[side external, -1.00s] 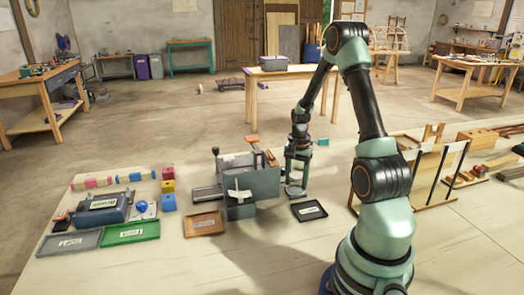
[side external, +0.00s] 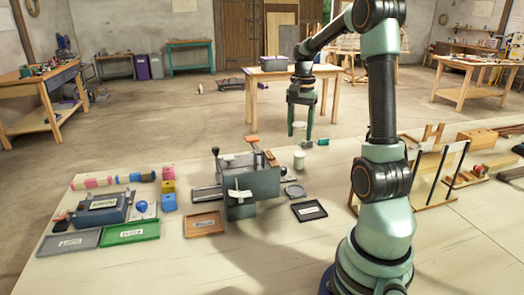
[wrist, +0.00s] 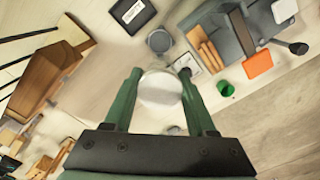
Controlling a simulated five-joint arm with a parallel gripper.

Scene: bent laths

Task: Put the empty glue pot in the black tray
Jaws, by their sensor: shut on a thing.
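My gripper (side external: 301,128) is raised well above the bench, its two green fingers shut on a white round pot (wrist: 160,88). In the side view a small pale part of the held pot (side external: 300,128) shows between the fingers. The black tray (side external: 297,213) lies flat on the bench, below and in front of the gripper, with a white label on it. It also shows at the top of the wrist view (wrist: 116,9). The inside of the held pot cannot be made out.
Another white pot (side external: 299,160) stands below the gripper. A grey disc (side external: 294,191) lies between it and the black tray. Wooden frames (side external: 437,180) stand right.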

